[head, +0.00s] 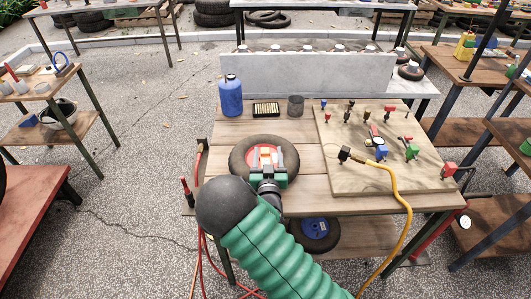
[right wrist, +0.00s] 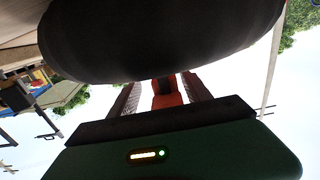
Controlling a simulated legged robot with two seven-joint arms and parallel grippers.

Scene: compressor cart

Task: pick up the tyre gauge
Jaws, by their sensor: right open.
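My right gripper (head: 269,160) is open over the wheel, its two fingers spread. It also shows in the right wrist view (right wrist: 163,97), with an orange-red thing (right wrist: 168,93) between its fingers. The black tyre (head: 238,153) with a red hub lies flat on the cart's wooden top, and its dark side (right wrist: 160,50) fills the upper right wrist view. A small orange and pale thing (head: 267,153) shows over the hub, between the fingers. I cannot tell for sure whether it is the tyre gauge; the gripper hides part of it. My left gripper is not in view.
A board (head: 345,178) with several small coloured fittings and a yellow hose (head: 397,200) takes up the cart's right side. A blue bottle (head: 230,97), a dark tray (head: 266,109) and a grey cup (head: 295,105) stand behind the wheel. Bare wood (head: 308,158) lies between wheel and board.

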